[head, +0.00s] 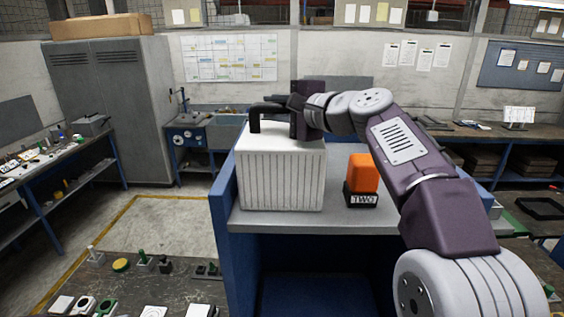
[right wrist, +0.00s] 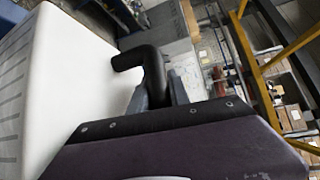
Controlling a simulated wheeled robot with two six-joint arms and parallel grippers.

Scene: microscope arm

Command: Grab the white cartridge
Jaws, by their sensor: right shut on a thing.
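The white cartridge (head: 282,178) is a ribbed white box with a black bent handle (head: 255,116) on its top. It stands upright on the grey top of the blue workstation. My right gripper (head: 284,102) is at the cartridge's top, shut on the black handle. In the right wrist view the handle (right wrist: 150,66) sits between the fingers, with the white cartridge (right wrist: 72,75) at the left. The gripper body hides part of the handle. My left gripper is not in view.
An orange block in a black base marked "TWO" (head: 362,199) stands right of the cartridge, under my right arm. The grey workstation top (head: 290,222) has a blue side wall (head: 222,222) at its left. A dark bench (head: 130,285) with small parts lies at the lower left.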

